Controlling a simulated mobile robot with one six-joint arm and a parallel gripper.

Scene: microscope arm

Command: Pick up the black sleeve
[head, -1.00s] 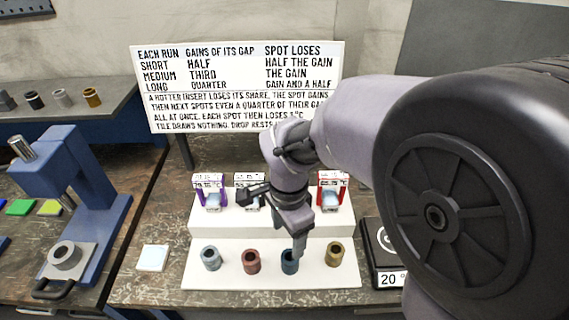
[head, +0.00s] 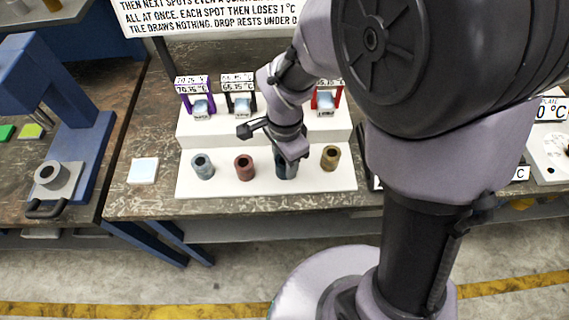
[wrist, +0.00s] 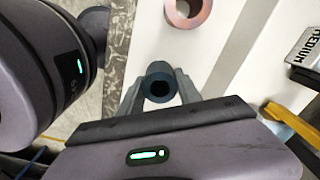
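My gripper (wrist: 161,84) points down over the white front board. Its two fingers flank a very dark blue sleeve (wrist: 158,70), close on both sides; I cannot tell whether they press on it. In the head view the same dark sleeve (head: 286,169) stands third from the left in the row, partly hidden by my gripper (head: 291,158). No plainly black sleeve shows in the row. A red-brown sleeve (head: 245,168) stands to its left, a grey-blue sleeve (head: 203,168) farther left, and a brass sleeve (head: 330,158) to its right.
Behind the row, a raised white step (head: 205,130) bears several small coloured stands with temperature labels. A white tile (head: 143,171) lies left of the board (head: 265,186). A blue press (head: 75,125) stands at the far left. A text sign (head: 220,20) rises behind.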

